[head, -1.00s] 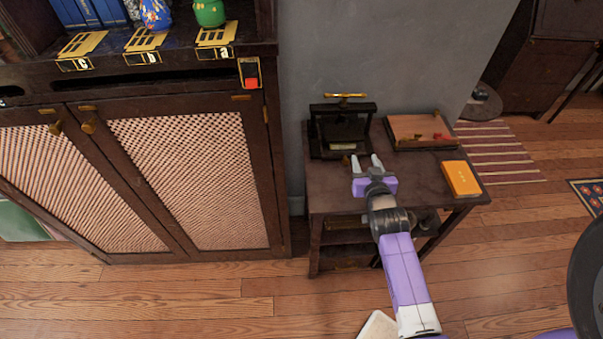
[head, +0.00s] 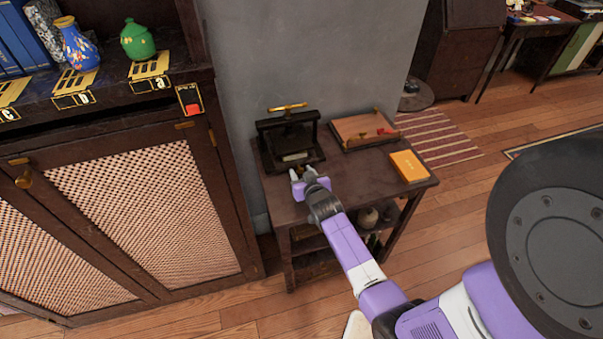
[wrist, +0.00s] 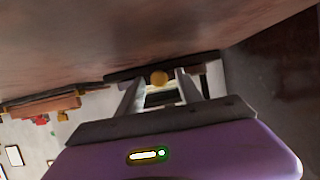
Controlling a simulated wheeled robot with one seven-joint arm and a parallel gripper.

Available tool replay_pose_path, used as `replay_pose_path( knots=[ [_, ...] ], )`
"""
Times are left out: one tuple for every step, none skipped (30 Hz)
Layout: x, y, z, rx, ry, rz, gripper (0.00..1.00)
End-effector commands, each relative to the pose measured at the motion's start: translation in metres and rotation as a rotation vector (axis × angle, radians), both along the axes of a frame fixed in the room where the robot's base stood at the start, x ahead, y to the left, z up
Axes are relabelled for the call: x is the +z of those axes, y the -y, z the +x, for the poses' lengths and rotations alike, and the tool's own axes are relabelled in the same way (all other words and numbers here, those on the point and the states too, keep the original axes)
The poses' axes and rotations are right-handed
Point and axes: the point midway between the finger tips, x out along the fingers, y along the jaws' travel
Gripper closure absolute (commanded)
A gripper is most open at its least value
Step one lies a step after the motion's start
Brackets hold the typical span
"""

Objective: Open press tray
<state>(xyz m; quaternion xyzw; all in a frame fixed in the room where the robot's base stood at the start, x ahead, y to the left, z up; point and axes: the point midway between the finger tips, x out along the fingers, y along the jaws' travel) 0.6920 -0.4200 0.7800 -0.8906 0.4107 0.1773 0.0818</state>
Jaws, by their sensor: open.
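The press (head: 288,143) is a dark frame with a brass handle on top, standing at the back left of the small table. A pale block shows low inside it. Its low dark tray front (wrist: 205,60) shows in the wrist view with a round brass knob (wrist: 158,78) on it. My gripper (head: 303,174) is at the press's front edge, low over the tabletop. In the wrist view my gripper's two fingers (wrist: 160,88) are apart, one on each side of the knob. I cannot tell whether they touch it. The tray looks shut.
The small dark table (head: 350,188) also bears an open wooden tray (head: 362,130) with red items and an orange box (head: 409,166). A tall cabinet (head: 140,190) stands close on the left. The grey wall is behind the press.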

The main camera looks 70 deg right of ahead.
Motion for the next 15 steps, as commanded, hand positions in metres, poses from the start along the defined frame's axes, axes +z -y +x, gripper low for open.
replay_pose_path(
  knots=[
    [-0.0004, 0.0006, 0.0004, 0.0, 0.0, 0.0, 0.57],
    [-0.0004, 0.0008, 0.0005, 0.0, 0.0, 0.0, 0.57],
    [-0.0004, 0.0008, 0.0005, 0.0, 0.0, 0.0, 0.57],
    [-0.0003, 0.0007, 0.0005, 0.0, 0.0, 0.0, 0.57],
    [-0.0003, 0.0007, 0.0005, 0.0, 0.0, 0.0, 0.57],
    [-0.0003, 0.0006, 0.0004, 0.0, 0.0, 0.0, 0.57],
    [-0.0003, 0.0006, 0.0004, 0.0, 0.0, 0.0, 0.57],
    [-0.0002, 0.0007, 0.0004, 0.0, 0.0, 0.0, 0.61],
    [-0.0002, 0.0007, 0.0004, 0.0, 0.0, 0.0, 0.69],
    [-0.0003, 0.0006, 0.0003, 0.0, 0.0, 0.0, 0.75],
    [-0.0002, 0.0006, 0.0004, 0.0, 0.0, 0.0, 0.81],
    [-0.0002, 0.0006, 0.0004, 0.0, 0.0, 0.0, 0.88],
    [-0.0003, 0.0006, 0.0003, 0.0, 0.0, 0.0, 0.94],
    [-0.0003, 0.0006, 0.0003, 0.0, 0.0, 0.0, 1.0],
    [-0.0002, 0.0006, 0.0004, 0.0, 0.0, 0.0, 1.0]
  ],
)
